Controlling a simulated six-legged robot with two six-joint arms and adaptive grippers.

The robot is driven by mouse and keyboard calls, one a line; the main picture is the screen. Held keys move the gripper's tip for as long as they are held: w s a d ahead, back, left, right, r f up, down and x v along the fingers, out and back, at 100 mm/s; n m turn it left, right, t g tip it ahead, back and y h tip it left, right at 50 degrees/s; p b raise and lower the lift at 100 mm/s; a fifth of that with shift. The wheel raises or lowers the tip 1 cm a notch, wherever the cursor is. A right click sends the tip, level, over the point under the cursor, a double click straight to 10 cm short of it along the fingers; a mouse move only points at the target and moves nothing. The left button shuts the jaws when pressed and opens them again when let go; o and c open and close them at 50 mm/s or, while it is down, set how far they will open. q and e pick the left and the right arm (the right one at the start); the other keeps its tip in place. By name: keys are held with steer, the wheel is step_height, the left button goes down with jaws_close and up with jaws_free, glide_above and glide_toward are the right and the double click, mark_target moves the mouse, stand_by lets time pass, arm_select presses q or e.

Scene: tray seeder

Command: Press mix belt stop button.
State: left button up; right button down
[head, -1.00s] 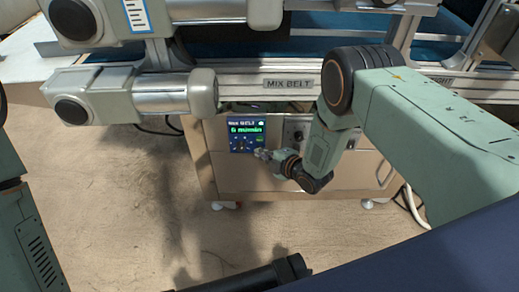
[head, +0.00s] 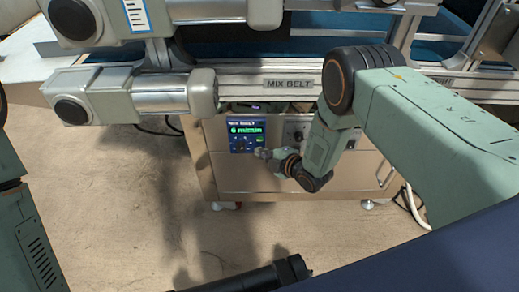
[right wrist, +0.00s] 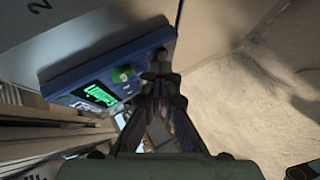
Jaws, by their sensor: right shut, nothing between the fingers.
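The blue mix belt control panel (head: 237,148) is on the front of a beige cabinet under the belt. It has a lit green readout, too blurred to read surely. My right gripper (head: 262,153) is shut and empty, its tips at the panel's lower right edge. In the right wrist view the panel (right wrist: 72,70) shows a green button (right wrist: 122,75) beside the readout. The shut right fingertips (right wrist: 160,66) are right of that button, over the panel's end. They hide what is under them; I cannot tell whether they touch a button. My left gripper is out of view.
The cabinet (head: 225,180) has a knob and a switch right of the panel, partly behind my right arm. The MIX BELT label (head: 289,84) is on the rail above. Motor cylinders (head: 130,98) jut out at upper left.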

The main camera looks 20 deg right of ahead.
steer(key=shift+s, duration=0.2)
steer(key=s+a+p, duration=0.1)
steer(key=s+p, duration=0.2)
steer(key=s, duration=0.2)
steer(key=shift+s+a, duration=0.4)
stand_by(0.9)
